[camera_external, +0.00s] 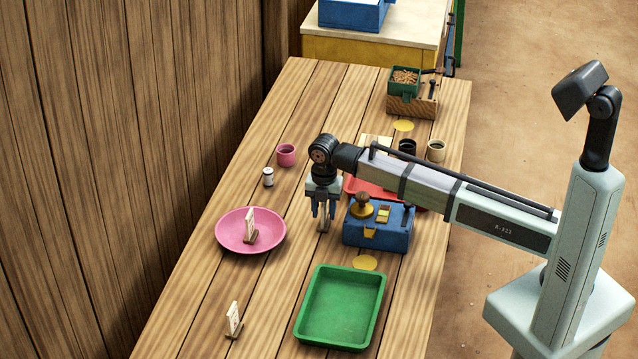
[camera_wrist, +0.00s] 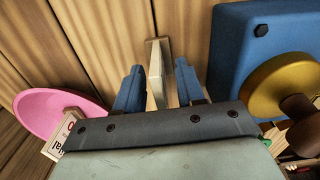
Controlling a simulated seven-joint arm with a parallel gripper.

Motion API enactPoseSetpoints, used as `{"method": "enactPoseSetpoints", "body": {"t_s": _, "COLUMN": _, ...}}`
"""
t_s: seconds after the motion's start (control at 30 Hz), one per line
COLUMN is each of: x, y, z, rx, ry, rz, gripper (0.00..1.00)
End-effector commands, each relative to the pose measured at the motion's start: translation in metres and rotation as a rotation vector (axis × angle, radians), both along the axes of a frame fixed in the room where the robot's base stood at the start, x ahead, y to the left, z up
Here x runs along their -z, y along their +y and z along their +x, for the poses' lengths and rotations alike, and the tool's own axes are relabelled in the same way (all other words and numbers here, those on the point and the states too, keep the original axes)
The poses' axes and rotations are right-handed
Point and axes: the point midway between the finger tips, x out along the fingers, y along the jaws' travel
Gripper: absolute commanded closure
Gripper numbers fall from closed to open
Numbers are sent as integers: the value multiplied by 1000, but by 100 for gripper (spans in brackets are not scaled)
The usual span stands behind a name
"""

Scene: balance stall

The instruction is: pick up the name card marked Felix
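My gripper (camera_external: 322,210) points down over the table left of the blue box, its two blue fingers apart in the wrist view (camera_wrist: 158,72). A name card in a wooden stand (camera_external: 323,225) is between or just below the fingers; in the wrist view this card (camera_wrist: 156,60) shows nearly edge-on, with gaps beside it. A second name card (camera_external: 250,227) stands in the pink plate; in the wrist view, this card (camera_wrist: 62,140) shows partial letters, possibly "ial". A third card (camera_external: 235,318) stands at the table's front left. I cannot read which one says Felix.
The pink plate (camera_external: 223,240) lies left of my gripper. A green tray (camera_external: 341,333) lies in front. A white-and-dark shaker (camera_external: 268,177) and a pink cup (camera_external: 286,155) stand behind.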

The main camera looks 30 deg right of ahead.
Motion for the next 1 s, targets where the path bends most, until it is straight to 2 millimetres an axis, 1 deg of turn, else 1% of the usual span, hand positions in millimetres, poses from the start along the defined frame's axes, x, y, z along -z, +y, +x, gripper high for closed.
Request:
{"method": "enactPoseSetpoints", "body": {"t_s": 0.07, "x": 3, "y": 0, "z": 0, "rx": 0, "ry": 0, "rz": 0, "gripper": 62}}
{"method": "enactPoseSetpoints", "body": {"t_s": 0.23, "x": 2, "y": 0, "z": 0, "rx": 0, "ry": 0, "rz": 0, "gripper": 62}}
{"method": "enactPoseSetpoints", "body": {"t_s": 0.63, "x": 2, "y": 0, "z": 0, "rx": 0, "ry": 0, "rz": 0, "gripper": 100}}
{"method": "enactPoseSetpoints", "body": {"t_s": 1.0, "x": 2, "y": 0, "z": 0, "rx": 0, "ry": 0, "rz": 0, "gripper": 100}}
